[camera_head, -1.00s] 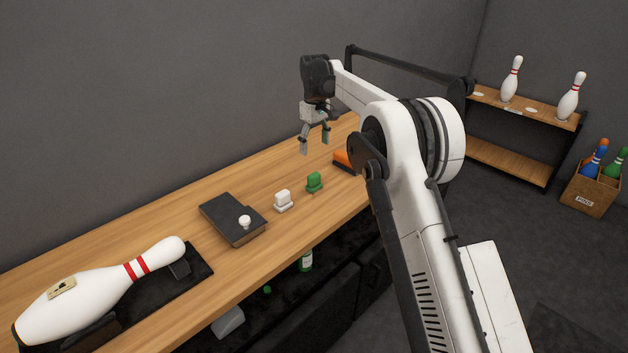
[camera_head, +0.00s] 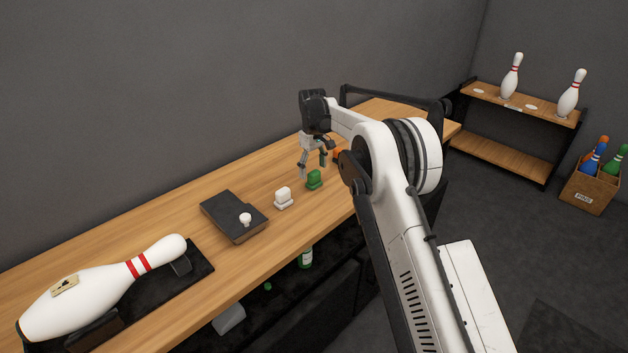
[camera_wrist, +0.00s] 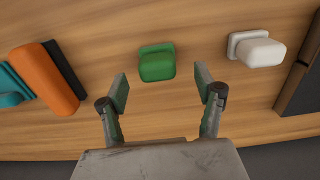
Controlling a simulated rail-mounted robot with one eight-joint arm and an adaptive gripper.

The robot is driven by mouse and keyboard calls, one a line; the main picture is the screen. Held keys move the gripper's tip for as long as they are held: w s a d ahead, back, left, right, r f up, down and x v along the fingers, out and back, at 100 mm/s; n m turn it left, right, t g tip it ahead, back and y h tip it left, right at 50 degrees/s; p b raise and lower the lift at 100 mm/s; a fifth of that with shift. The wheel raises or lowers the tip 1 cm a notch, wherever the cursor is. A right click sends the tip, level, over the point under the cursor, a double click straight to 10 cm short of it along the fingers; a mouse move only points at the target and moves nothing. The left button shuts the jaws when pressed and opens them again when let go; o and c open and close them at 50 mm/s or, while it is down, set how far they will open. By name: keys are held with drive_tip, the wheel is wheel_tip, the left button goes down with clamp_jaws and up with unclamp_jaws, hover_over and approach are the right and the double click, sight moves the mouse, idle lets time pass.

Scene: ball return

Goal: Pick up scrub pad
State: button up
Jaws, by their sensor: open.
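A small green block with a flat base, which looks like the scrub pad (camera_head: 314,180), stands on the wooden bench; the frames do not name it. In the wrist view the green block (camera_wrist: 157,63) lies just beyond my fingertips, roughly centred between them. My gripper (camera_head: 312,170) is open and empty, pointing down above the bench close to the green block. In the wrist view my gripper (camera_wrist: 161,85) shows two spread fingers with bare wood between them. I see no contact with the block.
A similar white block (camera_wrist: 262,50) is on one side, and an orange block with a dark strip (camera_wrist: 45,78) on the other, beside a teal item (camera_wrist: 10,88). A black box (camera_head: 234,216) and a large bowling pin (camera_head: 90,295) lie further left along the bench (camera_head: 180,222).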

sight(314, 172)
drive_tip(key=f, duration=0.4)
drive_tip(key=shift+d+f+p, duration=0.2)
drive_tip(key=shift+f+p, duration=0.1)
drive_tip(key=shift+p, duration=0.05)
drive_tip(key=shift+c, duration=0.4)
drive_tip(key=c, duration=1.2)
drive_tip(key=shift+o, duration=0.2)
drive_tip(key=shift+r, duration=0.15)
drive_tip(key=r, duration=0.4)
drive_tip(key=shift+a+r+b, duration=0.1)
drive_tip(key=shift+a+b, duration=0.1)
drive_tip(key=shift+b, duration=0.2)
drive_tip(key=s+a+r, duration=0.3)
drive_tip(key=a+r, duration=0.3)
drive_tip(key=a, duration=0.4)
drive_tip(key=shift+s+a+r+b, duration=0.3)
drive_tip(key=shift+a+b, duration=0.05)
drive_tip(key=shift+b, duration=0.1)
